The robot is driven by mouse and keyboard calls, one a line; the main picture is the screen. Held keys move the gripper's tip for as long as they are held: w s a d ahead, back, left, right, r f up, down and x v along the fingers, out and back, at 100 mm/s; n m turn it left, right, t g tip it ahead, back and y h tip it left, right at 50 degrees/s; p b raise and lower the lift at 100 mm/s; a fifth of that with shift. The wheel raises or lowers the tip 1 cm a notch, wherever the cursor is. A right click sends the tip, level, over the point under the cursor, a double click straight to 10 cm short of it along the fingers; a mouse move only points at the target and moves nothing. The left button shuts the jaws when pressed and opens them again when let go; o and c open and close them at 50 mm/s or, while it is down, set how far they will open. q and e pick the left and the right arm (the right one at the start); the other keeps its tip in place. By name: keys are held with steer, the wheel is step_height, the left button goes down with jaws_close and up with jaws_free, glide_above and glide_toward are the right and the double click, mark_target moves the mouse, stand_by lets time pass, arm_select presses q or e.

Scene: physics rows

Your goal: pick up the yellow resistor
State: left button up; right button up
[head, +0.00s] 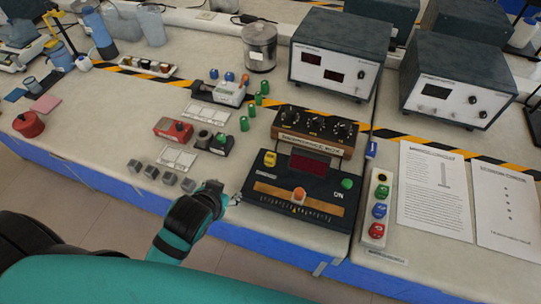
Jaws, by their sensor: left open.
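A small yellow piece (270,158) sits at the upper left corner of the black control box (262,187); it is the only small yellow part I make out, and I cannot tell whether it is the resistor or a button. My left gripper (236,199) is open, just left of the box's front left corner, low over the bench's front edge. It appears empty, and its fingers are small and hard to make out. The yellow piece is above and right of it in the picture. My right gripper is not in view.
Several grey cubes (151,172) lie left of my gripper. Green cylinders (244,123) stand behind. A brown dial box (315,136) is behind the control box. A strip of coloured buttons (379,210) and paper sheets (434,190) lie right.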

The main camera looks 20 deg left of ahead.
arm_select(q)
steer(key=w+d+r+t+h, duration=0.1)
steer(key=w+d+r+t, duration=0.1)
steer(key=w+r+t, duration=1.15)
steer(key=w+d+r+m+g+h, duration=0.1)
steer(key=d+r+m+g+h, duration=0.9)
steer(key=d+r+m+h, duration=0.65)
steer(key=m+g+y, duration=0.1)
steer(key=g+y, duration=1.1)
glide_toward(269, 156)
steer(key=p+x, duration=0.2)
steer(key=x, duration=0.2)
steer(key=shift+w+d+r+p, duration=0.1)
steer(key=shift+d+p, duration=0.05)
steer(key=shift+p, duration=0.2)
steer(key=p+x, duration=0.1)
steer(key=x, duration=0.3)
steer(key=shift+f+p, duration=0.3)
steer(key=shift+d+f, duration=0.15)
steer(key=shift+f, duration=0.4)
jaws_close()
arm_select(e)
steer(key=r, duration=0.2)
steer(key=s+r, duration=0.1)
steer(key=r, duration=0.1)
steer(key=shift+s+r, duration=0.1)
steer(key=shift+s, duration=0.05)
